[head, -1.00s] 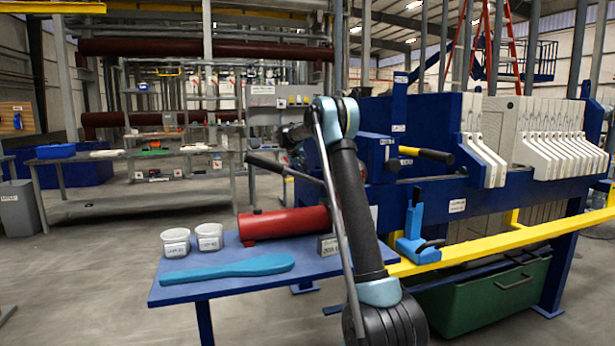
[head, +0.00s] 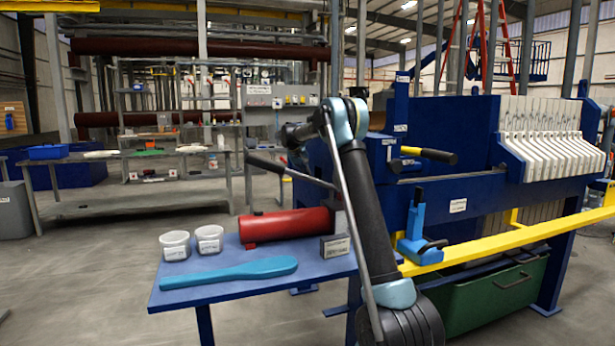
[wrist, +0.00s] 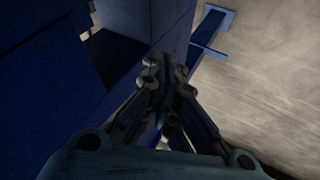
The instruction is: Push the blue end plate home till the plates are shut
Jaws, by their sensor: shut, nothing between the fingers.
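The blue end plate (head: 450,125) stands upright on the press, its right edge against the row of white filter plates (head: 553,140). No gap shows between the white plates or beside the end plate. My arm rises in front of the press's left end and hides part of it; my gripper is not clear in the head view. In the wrist view my gripper (wrist: 165,72) is shut and empty, its fingertips beside a dark blue surface (wrist: 168,25). I cannot tell whether they touch it.
A blue side table (head: 225,292) holds a red cylinder (head: 290,225), two white tubs (head: 192,242) and a light blue paddle (head: 230,270). A yellow rail (head: 500,242) runs along the press front above a green bin (head: 490,300). Open floor lies to the left.

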